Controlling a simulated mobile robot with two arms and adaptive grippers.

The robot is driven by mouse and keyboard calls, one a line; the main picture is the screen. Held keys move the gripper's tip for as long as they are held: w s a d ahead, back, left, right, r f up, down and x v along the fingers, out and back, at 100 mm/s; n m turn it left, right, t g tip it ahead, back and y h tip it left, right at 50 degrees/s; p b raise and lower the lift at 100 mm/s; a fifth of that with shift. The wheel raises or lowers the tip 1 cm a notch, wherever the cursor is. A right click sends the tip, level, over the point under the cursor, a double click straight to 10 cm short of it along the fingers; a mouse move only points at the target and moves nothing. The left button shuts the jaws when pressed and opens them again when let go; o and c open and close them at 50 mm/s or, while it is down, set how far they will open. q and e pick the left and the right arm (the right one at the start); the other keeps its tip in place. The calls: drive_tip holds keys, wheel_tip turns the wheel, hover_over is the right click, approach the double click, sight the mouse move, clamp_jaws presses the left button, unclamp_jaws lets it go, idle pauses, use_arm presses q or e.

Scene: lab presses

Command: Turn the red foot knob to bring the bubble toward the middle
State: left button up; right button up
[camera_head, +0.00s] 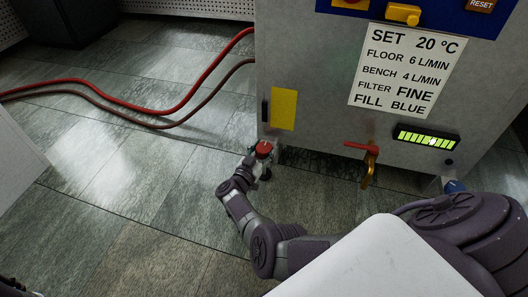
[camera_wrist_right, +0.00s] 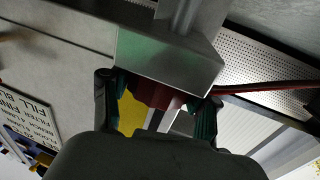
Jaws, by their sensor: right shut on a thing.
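The red foot knob (camera_head: 264,148) is at the lower left corner of the grey machine (camera_head: 310,110), close to the floor. My right gripper (camera_head: 259,157) is shut on it; in the right wrist view the two dark fingers (camera_wrist_right: 157,103) stand on either side of the red knob (camera_wrist_right: 158,93). The knob's lower part is hidden by the gripper. The green level window (camera_head: 427,137) is on the machine's front at the right. A pale mark in it, seemingly the bubble, looks slightly right of the middle. My left gripper is out of view.
A blue foot knob (camera_head: 454,186) is at the machine's lower right. A brass tap with a red lever (camera_head: 368,160) sticks out between the feet. A red hose (camera_head: 150,109) crosses the floor at the left.

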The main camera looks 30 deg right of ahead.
idle(0.4)
drive_tip(key=o, duration=1.2)
